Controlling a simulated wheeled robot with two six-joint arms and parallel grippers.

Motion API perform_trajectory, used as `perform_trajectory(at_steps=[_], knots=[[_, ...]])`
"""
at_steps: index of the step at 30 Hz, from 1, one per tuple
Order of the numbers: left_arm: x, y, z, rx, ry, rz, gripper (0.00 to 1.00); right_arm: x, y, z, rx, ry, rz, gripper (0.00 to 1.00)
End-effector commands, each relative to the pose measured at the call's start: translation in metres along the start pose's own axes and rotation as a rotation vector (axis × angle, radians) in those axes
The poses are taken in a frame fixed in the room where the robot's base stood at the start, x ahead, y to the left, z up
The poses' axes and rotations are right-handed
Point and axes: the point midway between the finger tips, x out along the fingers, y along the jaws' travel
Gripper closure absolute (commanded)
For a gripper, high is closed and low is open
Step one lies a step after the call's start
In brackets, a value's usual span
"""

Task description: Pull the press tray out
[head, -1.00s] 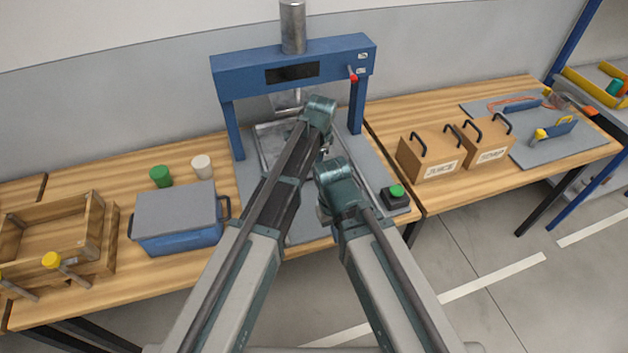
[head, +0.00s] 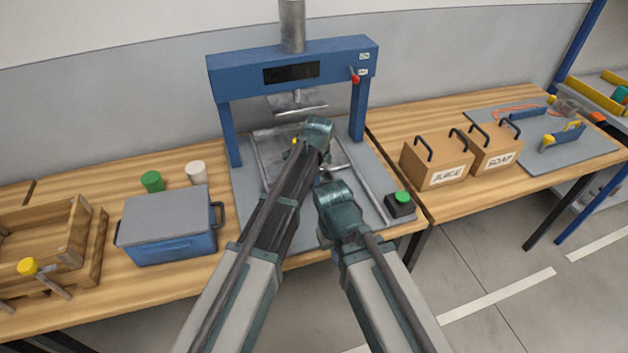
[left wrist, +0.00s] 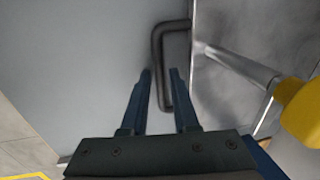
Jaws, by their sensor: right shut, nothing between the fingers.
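The blue press (head: 291,73) stands at the back of the bench, its metal plate hanging above the bed. The shiny press tray (head: 262,153) lies on the grey bed between rails, partly hidden by my arms. In the left wrist view the tray (left wrist: 225,85) is at the right, and a dark bent handle (left wrist: 157,50) sits at its edge. My left gripper (left wrist: 162,72) is open, its fingers on either side of the handle's long bar; contact cannot be told. My right gripper (head: 328,212) is shut and empty over the front of the bed, its fingertips mostly hidden.
A yellow-capped metal rod (left wrist: 300,110) lies close to the right of my left fingers. A green button box (head: 402,200) stands at the bed's right. A blue lidded box (head: 170,235) is left; JUICE (head: 437,160) and SOAP (head: 496,148) boxes stand right.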

Motion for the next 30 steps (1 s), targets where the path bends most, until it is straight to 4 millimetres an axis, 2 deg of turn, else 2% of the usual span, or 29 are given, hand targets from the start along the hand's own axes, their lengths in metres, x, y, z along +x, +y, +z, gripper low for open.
perform_trajectory(at_steps=[1,4,30], knots=[[0.0,0.0,0.0,0.0,0.0,0.0,0.82,0.0,0.0,0.0,0.0,0.0,0.0,1.0],[0.0,0.0,0.0,0.0,0.0,0.0,1.0,0.0,0.0,0.0,0.0,0.0,0.0,1.0],[0.0001,0.0001,0.0001,0.0,0.0,0.0,1.0,0.0001,0.0,0.0,0.0,0.0,0.0,1.0]])
